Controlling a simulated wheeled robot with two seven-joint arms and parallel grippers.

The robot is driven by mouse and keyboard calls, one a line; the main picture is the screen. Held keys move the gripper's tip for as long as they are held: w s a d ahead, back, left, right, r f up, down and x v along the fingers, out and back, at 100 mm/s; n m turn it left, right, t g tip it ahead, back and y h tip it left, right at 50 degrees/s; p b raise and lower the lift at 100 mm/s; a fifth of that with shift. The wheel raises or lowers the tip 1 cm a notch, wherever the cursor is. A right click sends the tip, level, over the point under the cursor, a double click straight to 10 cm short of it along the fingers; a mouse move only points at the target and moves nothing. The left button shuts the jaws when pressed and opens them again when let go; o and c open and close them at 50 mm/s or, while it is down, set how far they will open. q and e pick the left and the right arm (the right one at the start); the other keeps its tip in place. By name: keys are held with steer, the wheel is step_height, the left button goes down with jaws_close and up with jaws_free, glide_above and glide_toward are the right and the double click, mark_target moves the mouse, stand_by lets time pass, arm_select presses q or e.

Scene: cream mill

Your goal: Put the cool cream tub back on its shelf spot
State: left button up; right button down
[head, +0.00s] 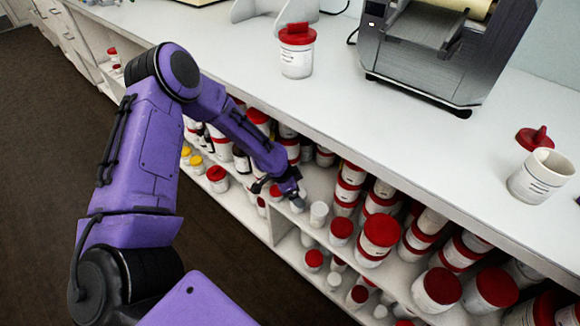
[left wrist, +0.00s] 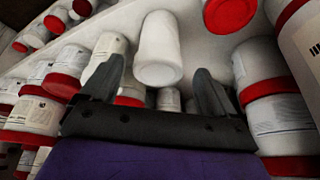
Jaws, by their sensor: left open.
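A plain white tub (head: 318,213) with no red lid stands on the upper shelf under the counter, taken to be the cream tub; I cannot read a label on it. My left gripper (head: 298,203) is at the shelf front, just left of this tub. In the left wrist view the white tub (left wrist: 158,48) is just beyond the open fingertips of the left gripper (left wrist: 158,82), roughly centred between them. No finger visibly touches it. My right gripper is not in view.
Many red-lidded tubs (head: 381,234) crowd the shelves (head: 285,222) on both sides. The counter (head: 420,130) above holds a red-lidded tub (head: 296,52), a grey machine (head: 428,45) and an open white cup (head: 541,176) beside a loose red lid (head: 535,139).

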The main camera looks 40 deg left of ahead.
arm_select(q)
steer(key=p+v, duration=0.2)
steer(key=v, duration=0.7)
steer(key=s+d+f+n, duration=0.5)
steer(key=s+f, duration=0.2)
steer(key=f, duration=0.1)
steer(key=s+f+n+y, duration=0.2)
steer(key=s+n+y, duration=0.1)
steer(key=s, duration=0.7)
steer(key=s+f+n+y, duration=0.2)
steer(key=s+n, duration=0.4)
steer(key=s, duration=0.3)
steer(key=shift+s+a+f+n+y, duration=0.3)
steer(key=shift+s+a+f+y, duration=0.1)
steer(key=shift+f, duration=0.2)
steer(key=shift+r, duration=0.1)
step_height(320, 180, up, 4)
steer(key=p, duration=0.4)
